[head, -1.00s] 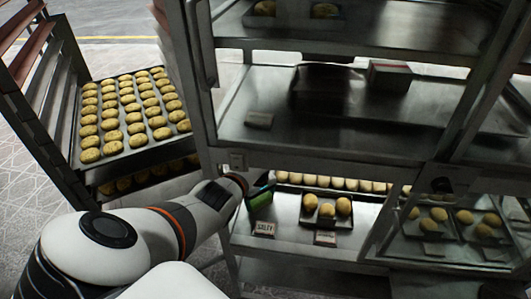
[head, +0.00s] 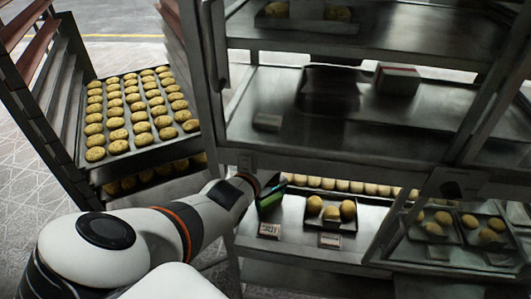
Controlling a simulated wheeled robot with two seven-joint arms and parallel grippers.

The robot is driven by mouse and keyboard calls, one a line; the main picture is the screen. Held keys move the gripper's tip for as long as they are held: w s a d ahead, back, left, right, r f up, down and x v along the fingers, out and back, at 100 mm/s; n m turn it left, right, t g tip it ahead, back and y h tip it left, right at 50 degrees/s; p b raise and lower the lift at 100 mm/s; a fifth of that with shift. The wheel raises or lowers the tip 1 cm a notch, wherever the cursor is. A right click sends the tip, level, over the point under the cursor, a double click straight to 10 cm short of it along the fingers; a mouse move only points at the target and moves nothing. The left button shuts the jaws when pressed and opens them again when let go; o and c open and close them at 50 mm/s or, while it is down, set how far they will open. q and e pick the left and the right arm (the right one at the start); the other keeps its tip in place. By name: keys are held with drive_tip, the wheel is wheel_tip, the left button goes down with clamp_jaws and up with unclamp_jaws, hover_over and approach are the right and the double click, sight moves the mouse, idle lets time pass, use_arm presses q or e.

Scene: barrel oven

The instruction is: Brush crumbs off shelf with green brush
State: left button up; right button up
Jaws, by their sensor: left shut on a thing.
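The green brush (head: 270,201) is at the left end of a lower shelf of the metal rack. My left gripper (head: 268,186) reaches in from the left and is shut on the brush; its fingers are mostly hidden by the wrist and the shelf edge above. The lower shelf (head: 290,243) is shiny metal. It carries a dark tray with several round buns (head: 331,210) and small label cards, one of them at the front left (head: 269,230). Crumbs are too small to make out. My right gripper is not in view.
A tray of many buns (head: 140,112) sits in a rack at the left. A rack post stands beside my left wrist. More bun trays (head: 455,226) lie at the lower right.

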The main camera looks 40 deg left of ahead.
sight(291, 210)
use_arm(q)
drive_tip(key=shift+w+d+f+b, duration=0.15)
drive_tip(key=shift+w+d, duration=0.2)
drive_tip(key=shift+d, duration=0.2)
drive_tip(key=shift+w+d+b, duration=0.2)
drive_tip(key=shift+w+d, duration=0.1)
drive_tip(key=shift+d, duration=0.3)
drive_tip(key=shift+w+d+f+b, duration=0.15)
drive_tip(key=shift+w+d, duration=0.2)
drive_tip(key=shift+d, duration=0.2)
drive_tip(key=shift+w+d+b, duration=0.3)
drive_tip(key=shift+w+d, duration=0.05)
drive_tip(key=shift+d, duration=0.2)
drive_tip(key=shift+w+d+b, duration=0.3)
drive_tip(key=shift+d, duration=0.25)
drive_tip(key=shift+w+d, duration=0.3)
drive_tip(key=shift+d, duration=0.3)
